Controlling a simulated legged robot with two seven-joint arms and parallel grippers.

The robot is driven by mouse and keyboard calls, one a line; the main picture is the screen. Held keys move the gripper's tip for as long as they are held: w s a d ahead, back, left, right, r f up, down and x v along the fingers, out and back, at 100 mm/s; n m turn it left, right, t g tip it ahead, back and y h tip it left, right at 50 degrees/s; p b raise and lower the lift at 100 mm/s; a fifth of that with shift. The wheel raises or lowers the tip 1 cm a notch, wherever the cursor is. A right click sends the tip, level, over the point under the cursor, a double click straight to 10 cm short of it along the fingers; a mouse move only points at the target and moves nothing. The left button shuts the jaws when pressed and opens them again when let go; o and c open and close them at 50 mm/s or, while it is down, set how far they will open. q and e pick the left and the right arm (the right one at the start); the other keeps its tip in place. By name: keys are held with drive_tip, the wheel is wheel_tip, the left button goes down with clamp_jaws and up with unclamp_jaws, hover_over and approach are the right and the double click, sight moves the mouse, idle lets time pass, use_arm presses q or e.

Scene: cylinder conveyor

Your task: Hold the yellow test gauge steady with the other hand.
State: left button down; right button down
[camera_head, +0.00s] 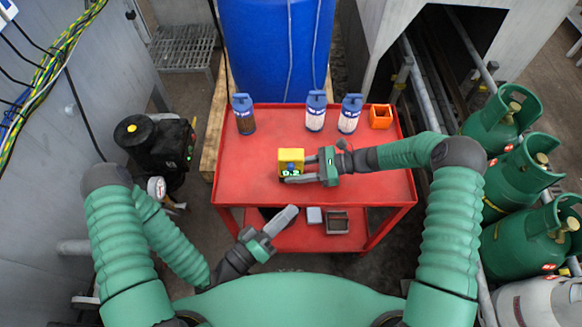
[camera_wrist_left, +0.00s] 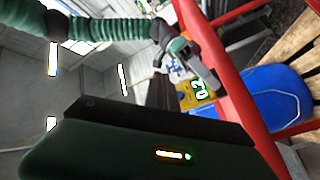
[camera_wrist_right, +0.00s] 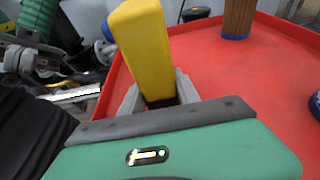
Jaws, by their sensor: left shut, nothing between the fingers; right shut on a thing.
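The yellow test gauge (camera_head: 291,156) is over the red table top toward its front, with a green readout that seems to say 0.2 and a blue part on its face. My right gripper (camera_head: 304,169) is shut on it from the right. The right wrist view shows the gauge (camera_wrist_right: 145,50) between the two grey fingers. The left wrist view also shows the gauge (camera_wrist_left: 190,97), with its readout turned sideways. My left gripper (camera_head: 290,213) is shut and empty, in front of the table's front edge and apart from the gauge.
The red table (camera_head: 245,178) holds several blue-capped bottles, including one at the back left (camera_head: 243,115), and an orange holder (camera_head: 380,116). Its lower shelf has a small white box (camera_head: 314,215) and a grey tray (camera_head: 337,222). Green cylinders (camera_head: 515,165) stand at right.

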use_arm(q)
drive_tip(key=w, duration=0.8)
drive_tip(key=shift+w, duration=0.25)
idle(1.7)
drive_tip(key=shift+w, duration=0.4)
drive_tip(key=shift+w, duration=0.45)
idle(0.4)
drive_tip(key=shift+s, duration=0.9)
drive_tip(key=s, duration=0.5)
